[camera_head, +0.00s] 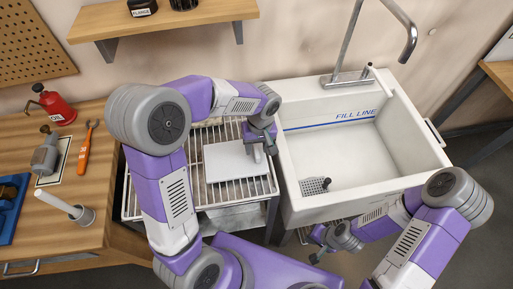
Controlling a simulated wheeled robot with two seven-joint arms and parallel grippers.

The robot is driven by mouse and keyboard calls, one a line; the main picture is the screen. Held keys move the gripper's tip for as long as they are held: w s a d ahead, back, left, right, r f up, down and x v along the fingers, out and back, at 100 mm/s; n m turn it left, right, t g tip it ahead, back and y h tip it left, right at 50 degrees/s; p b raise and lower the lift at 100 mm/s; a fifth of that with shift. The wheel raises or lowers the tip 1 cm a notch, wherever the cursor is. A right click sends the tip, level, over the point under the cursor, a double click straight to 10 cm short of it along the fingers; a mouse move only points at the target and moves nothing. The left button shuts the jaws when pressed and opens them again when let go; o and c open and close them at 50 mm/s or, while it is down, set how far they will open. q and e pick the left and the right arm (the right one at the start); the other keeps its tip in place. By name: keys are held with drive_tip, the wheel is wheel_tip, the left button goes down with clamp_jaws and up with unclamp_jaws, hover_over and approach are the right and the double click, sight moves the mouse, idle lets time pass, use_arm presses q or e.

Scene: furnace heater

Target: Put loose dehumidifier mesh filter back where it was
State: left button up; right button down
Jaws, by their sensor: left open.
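No dehumidifier or clearly recognisable mesh filter shows. A flat white rectangular panel (226,163) lies on a wire rack (202,136) left of the sink; I cannot tell whether it is the filter. My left gripper (262,150) is open, pointing down at the panel's right edge and hiding part of it. I cannot tell if it touches. My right gripper (319,250) is low in front of the sink, away from the panel; whether it is open or shut is unclear.
The white sink (310,104) has a faucet (346,76) behind it and a small perforated patch (312,187) inside. A wooden bench (97,179) at left holds a red oil can (58,108), an orange-handled tool (84,153) and a white cylinder (58,203). A wooden shelf (175,19) hangs above.

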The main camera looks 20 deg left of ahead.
use_arm(q)
wheel_tip(320, 180, up, 10)
drive_tip(key=p, duration=0.2)
drive_tip(key=shift+w+d, duration=0.15)
drive_tip(key=shift+d, duration=0.15)
